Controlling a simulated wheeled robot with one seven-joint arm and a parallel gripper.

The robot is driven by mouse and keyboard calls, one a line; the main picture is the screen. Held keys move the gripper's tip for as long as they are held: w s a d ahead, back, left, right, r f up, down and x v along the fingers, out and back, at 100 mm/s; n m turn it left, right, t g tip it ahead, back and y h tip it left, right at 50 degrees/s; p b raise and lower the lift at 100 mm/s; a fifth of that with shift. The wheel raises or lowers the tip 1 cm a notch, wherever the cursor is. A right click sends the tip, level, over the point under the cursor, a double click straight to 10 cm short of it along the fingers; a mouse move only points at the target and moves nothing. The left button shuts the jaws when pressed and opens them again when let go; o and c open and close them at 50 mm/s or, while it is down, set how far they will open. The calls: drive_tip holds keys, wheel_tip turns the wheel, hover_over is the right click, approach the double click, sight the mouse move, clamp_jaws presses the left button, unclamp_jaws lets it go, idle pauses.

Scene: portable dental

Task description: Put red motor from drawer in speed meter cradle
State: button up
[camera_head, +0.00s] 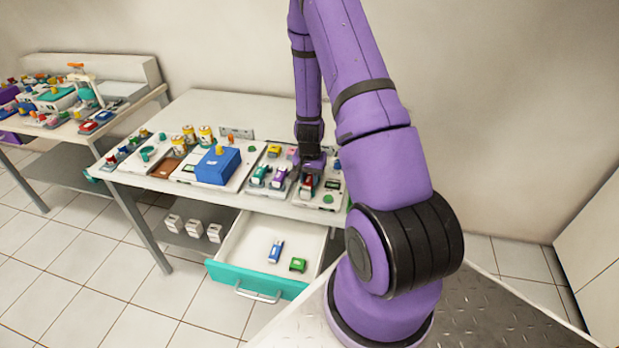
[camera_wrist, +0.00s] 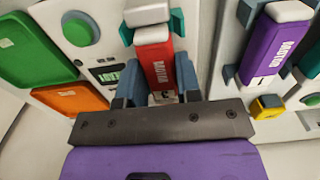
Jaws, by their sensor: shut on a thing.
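The red motor (camera_wrist: 155,65), with a white end and a "MOTOR" label, lies between the teal side walls of the speed meter cradle (camera_wrist: 178,22). My gripper (camera_wrist: 157,82) is shut on it, a finger on each side. In the head view the red motor (camera_head: 307,186) shows just below my gripper (camera_head: 309,168), at the right end of the table. The speed meter's lit display (camera_wrist: 108,76) and green knob (camera_wrist: 80,28) are left of the motor in the wrist view. Whether the motor rests fully on the cradle floor is hidden. The drawer (camera_head: 228,268) is open.
A purple motor (camera_wrist: 272,45) sits in a neighbouring cradle on the right in the wrist view. The drawer holds a blue item (camera_head: 275,250) and a green item (camera_head: 298,265). A blue box (camera_head: 217,167) stands mid-table. Green (camera_wrist: 35,48) and orange (camera_wrist: 70,98) pads lie left in the wrist view.

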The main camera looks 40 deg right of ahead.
drive_tip(key=o, duration=1)
wheel_tip(320, 180, up, 11)
drive_tip(key=shift+f, duration=0.15)
